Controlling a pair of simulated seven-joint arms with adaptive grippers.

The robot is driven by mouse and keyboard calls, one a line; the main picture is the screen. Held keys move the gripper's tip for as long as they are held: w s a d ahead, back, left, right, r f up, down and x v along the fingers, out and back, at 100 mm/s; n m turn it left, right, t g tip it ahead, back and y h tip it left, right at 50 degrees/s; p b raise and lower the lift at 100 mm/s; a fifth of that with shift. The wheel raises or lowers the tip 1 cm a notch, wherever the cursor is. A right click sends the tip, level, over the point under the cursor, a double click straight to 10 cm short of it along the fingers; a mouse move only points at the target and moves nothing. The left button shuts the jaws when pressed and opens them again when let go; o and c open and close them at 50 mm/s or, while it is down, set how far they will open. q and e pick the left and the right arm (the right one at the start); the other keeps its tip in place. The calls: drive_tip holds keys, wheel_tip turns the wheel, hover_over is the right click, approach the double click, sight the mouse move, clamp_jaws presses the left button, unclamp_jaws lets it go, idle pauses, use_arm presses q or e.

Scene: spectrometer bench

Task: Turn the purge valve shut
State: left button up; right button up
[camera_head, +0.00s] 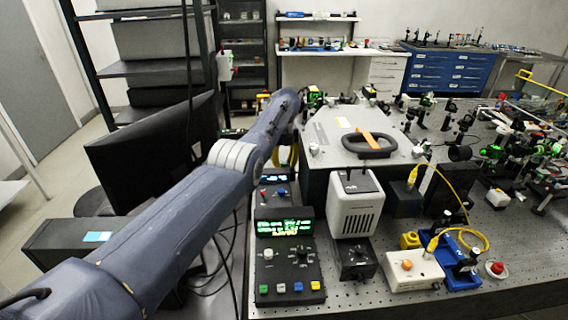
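My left arm reaches in from the lower left to the back left of a grey instrument box (340,125). My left gripper (303,94) is at the arm's far end, small and mostly hidden by the arm, close to the box's back left corner. I cannot tell whether its fingers are open or shut, or whether it touches anything. I cannot make out the purge valve for certain; small dark and green parts show around the gripper. A black handle with an orange part (367,143) lies on the box's top. My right gripper is not in view.
A black control box (287,262) with buttons, a white vented unit (355,206) and a white box with an orange button (413,268) stand in front. Optics crowd the perforated bench at right. Yellow cables loop at right.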

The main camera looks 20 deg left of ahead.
use_arm(q)
clamp_jaws()
drive_tip(key=shift+n, duration=0.4)
drive_tip(key=n, duration=0.7)
drive_tip(key=shift+n, duration=0.3)
drive_tip(key=n, duration=1)
drive_tip(key=shift+r+n, duration=0.1)
drive_tip(key=shift+n, duration=0.3)
